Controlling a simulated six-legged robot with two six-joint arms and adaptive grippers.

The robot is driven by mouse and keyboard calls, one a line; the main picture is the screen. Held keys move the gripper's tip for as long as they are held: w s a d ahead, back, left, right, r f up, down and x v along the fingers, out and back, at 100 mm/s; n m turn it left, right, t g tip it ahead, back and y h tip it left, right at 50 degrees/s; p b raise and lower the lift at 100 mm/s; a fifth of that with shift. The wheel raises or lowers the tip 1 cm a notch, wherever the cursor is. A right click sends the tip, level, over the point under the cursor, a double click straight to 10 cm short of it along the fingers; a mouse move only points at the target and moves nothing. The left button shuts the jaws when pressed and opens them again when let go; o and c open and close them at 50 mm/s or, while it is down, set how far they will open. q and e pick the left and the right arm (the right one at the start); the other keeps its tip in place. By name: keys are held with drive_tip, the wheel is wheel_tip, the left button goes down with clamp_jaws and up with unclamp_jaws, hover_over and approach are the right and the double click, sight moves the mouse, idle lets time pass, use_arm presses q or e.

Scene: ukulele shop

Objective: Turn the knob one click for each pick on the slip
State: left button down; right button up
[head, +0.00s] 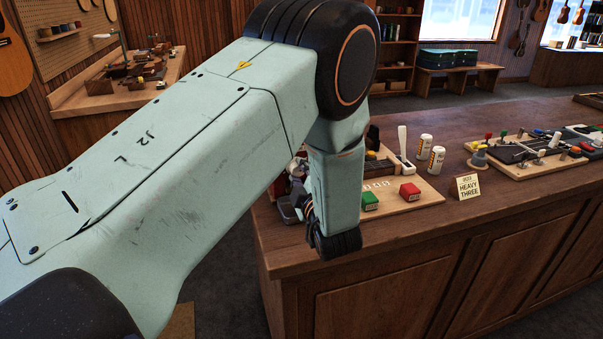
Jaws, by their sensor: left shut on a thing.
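The slip (467,187) is a small cream card standing on the wooden counter. It reads "HEAVY THREE", with a smaller line above too small to read. My left arm comes in from the left and bends down over the counter's near left end. My left gripper (298,180) shows only in part behind my own forearm, beside a pale wooden board (420,196). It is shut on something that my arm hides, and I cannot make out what. A grey knob-like piece (479,157) stands on another board to the right, apart from my gripper. My right gripper is out of view.
The right-hand board (520,172) carries several small parts. Bare counter (420,236) lies along the front edge.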

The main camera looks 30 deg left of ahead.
use_arm(q)
drive_tip(key=m, duration=0.3)
drive_tip(key=m+p, duration=0.1)
drive_tip(key=m, duration=0.1)
drive_tip(key=shift+w+r, duration=0.15)
drive_tip(key=shift+r, duration=0.2)
drive_tip(key=m, duration=0.5)
drive_tip(key=shift+g+y+p, duration=0.3)
drive_tip(key=shift+p, duration=0.1)
drive_tip(key=m, duration=0.5)
drive_tip(key=shift+w+p, duration=0.1)
drive_tip(key=shift+p, duration=0.3)
drive_tip(key=m+y, duration=0.1)
drive_tip(key=m, duration=0.5)
drive_tip(key=shift+p, duration=0.3)
drive_tip(key=c, duration=1.4)
unclamp_jaws()
drive_tip(key=o, duration=0.4)
drive_tip(key=shift+f, duration=0.3)
